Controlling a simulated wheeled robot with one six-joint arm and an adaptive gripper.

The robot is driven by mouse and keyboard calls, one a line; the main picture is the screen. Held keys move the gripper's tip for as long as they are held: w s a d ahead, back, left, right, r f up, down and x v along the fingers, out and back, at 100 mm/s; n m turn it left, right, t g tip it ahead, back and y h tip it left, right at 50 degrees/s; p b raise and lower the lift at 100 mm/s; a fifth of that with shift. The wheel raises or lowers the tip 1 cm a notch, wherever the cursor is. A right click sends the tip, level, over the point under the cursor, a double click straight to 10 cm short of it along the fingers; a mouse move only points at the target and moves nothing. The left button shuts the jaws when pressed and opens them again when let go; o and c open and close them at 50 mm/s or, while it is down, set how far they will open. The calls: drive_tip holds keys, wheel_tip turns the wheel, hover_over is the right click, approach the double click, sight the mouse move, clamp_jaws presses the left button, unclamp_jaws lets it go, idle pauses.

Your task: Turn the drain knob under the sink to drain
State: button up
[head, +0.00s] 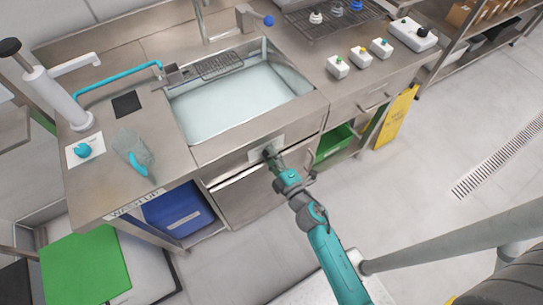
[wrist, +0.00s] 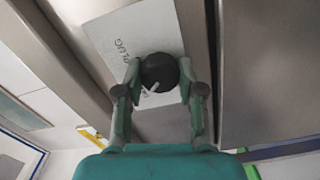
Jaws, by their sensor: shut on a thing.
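The dark round drain knob (wrist: 159,70) sits on a white plate (wrist: 118,32) on the sink's front panel. My gripper (wrist: 160,78) is shut on the knob, one green finger on each side. In the head view my gripper (head: 270,156) reaches the plate (head: 255,153) below the sink's front edge. The sink (head: 235,105) holds pale, clear water.
A green crate (head: 334,144) and a yellow sign (head: 396,118) stand right of the front panel. A blue bin (head: 179,216) is on the left under the counter. Floor at right is mostly open.

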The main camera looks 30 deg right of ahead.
idle(0.4)
drive_tip(key=o, duration=1.1)
drive_tip(key=shift+o, duration=0.2)
drive_tip(key=s, duration=1.2)
drive_tip(key=shift+a, duration=0.1)
